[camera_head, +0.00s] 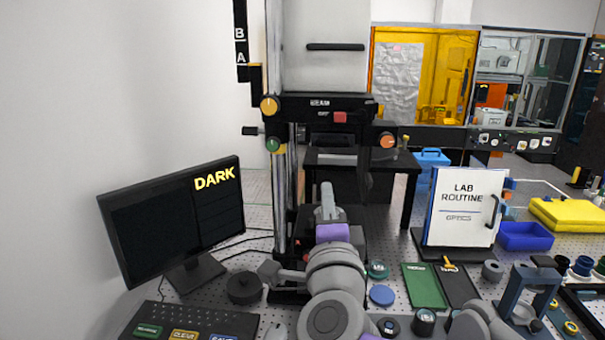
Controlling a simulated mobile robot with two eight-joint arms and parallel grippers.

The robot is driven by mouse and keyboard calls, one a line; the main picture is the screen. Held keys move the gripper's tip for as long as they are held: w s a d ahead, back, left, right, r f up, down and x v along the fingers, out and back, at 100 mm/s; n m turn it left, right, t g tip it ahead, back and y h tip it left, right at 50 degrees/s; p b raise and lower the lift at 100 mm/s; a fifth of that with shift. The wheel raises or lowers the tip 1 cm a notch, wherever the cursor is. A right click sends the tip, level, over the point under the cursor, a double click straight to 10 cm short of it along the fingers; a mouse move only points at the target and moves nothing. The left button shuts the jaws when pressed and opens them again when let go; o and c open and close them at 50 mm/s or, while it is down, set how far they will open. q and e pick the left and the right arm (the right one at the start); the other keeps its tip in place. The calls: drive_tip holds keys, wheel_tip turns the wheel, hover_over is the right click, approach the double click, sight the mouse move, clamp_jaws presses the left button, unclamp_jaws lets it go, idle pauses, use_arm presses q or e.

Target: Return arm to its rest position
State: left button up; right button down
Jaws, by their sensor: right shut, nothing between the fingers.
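My right gripper (327,200) is in the middle of the view, beyond the purple band of my grey arm. Its fingers are together, with nothing seen between them. It is in front of the lower part of the tall interferometer stand (281,200), and I cannot tell how far apart they are. My arm hides part of the stand's base. My left gripper does not show.
A monitor (150,225) reading DARK and a keyboard (190,318) stand at the left. A black round part (244,287), a blue disc (382,295), a green mat (424,286), a LAB ROUTINE sign (463,206) and a blue bin (525,236) surround my arm.

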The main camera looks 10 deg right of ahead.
drive_tip(key=s+a+f+n+g+y, duration=0.2)
drive_tip(key=f+n+g+y, duration=0.15)
drive_tip(key=f+n, duration=0.5)
drive_tip(key=s+a+f+n+g+y, duration=0.15)
drive_tip(key=f+n+y, duration=0.3)
drive_tip(key=f, duration=0.65)
drive_tip(key=s+d+f+n+g+h, duration=0.2)
drive_tip(key=s+f, duration=0.5)
drive_tip(key=f, duration=0.4)
drive_tip(key=s+d+f+n+g+h, duration=0.2)
drive_tip(key=s+d+f+n+g, duration=0.2)
drive_tip(key=f, duration=0.8)
drive_tip(key=s+d+g, duration=0.2)
drive_tip(key=s+g, duration=0.1)
drive_tip(key=s, duration=0.1)
drive_tip(key=shift+d+f+h, duration=0.3)
drive_tip(key=shift+d, duration=0.1)
drive_tip(key=c, duration=1.5)
unclamp_jaws()
drive_tip(key=shift+c, duration=0.2)
